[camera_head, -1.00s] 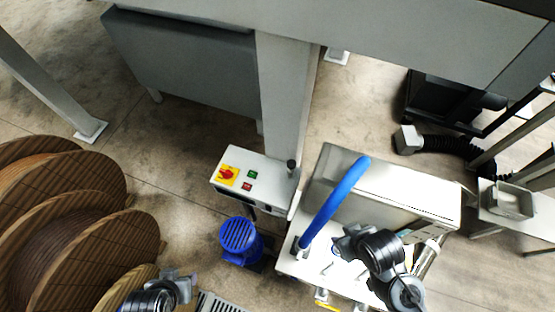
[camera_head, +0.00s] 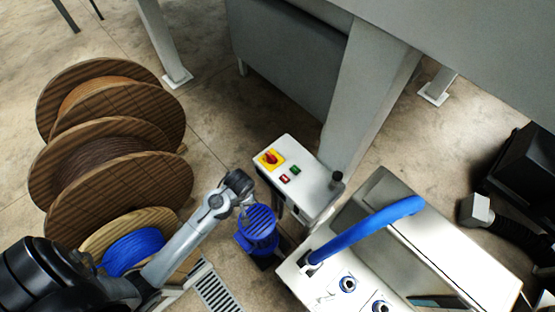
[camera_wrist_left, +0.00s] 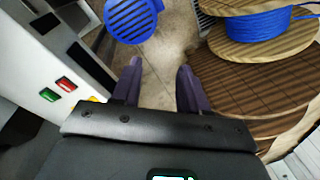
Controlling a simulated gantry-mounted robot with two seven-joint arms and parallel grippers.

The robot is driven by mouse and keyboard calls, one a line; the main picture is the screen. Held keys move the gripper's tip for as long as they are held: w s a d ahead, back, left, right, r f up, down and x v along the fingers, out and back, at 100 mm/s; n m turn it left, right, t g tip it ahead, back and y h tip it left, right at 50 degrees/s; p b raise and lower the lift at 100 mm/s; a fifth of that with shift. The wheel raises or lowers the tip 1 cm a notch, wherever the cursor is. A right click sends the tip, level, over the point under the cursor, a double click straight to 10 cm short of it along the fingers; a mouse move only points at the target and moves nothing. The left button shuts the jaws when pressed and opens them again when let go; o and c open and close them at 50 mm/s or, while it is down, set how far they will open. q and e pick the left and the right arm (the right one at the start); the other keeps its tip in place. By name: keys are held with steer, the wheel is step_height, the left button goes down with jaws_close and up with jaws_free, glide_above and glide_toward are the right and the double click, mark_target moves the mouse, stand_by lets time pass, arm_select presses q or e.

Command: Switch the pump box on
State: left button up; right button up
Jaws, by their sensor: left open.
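The pump box (camera_head: 305,184) is a white box with a red rotary switch on a yellow plate (camera_head: 271,159), a green button (camera_head: 295,169) and a red button (camera_head: 284,178). My left gripper (camera_head: 246,208) is left of the box, near the blue motor (camera_head: 258,223). In the left wrist view my left gripper (camera_wrist_left: 158,82) is open and empty. There the green button (camera_wrist_left: 49,95) and red button (camera_wrist_left: 66,84) show at left, apart from the fingers. Only a yellow edge of the switch plate (camera_wrist_left: 97,99) shows there. My right gripper is out of view.
Wooden cable reels (camera_head: 116,178) stand at left. A floor grate (camera_head: 218,290) lies below the blue motor. A white machine with a thick blue hose (camera_head: 372,228) stands at right. A grey post (camera_head: 366,95) rises behind the pump box.

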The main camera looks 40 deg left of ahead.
arm_select(q)
steer(key=w+a+f+n+b, duration=0.35)
steer(key=w+f+b, duration=0.2)
steer(key=w, duration=0.25)
step_height(320, 180, up, 4)
steer(key=n+h+b, duration=0.2)
steer(key=n+b, duration=0.2)
steer(key=b, duration=0.6)
glide_above(271, 156)
steer(key=shift+t, duration=0.4)
steer(key=shift+f+b, duration=0.6)
steer(key=shift+f, duration=4.5)
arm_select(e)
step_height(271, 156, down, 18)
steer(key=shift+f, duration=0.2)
arm_select(q)
steer(key=shift+c, duration=0.4)
jaws_close()
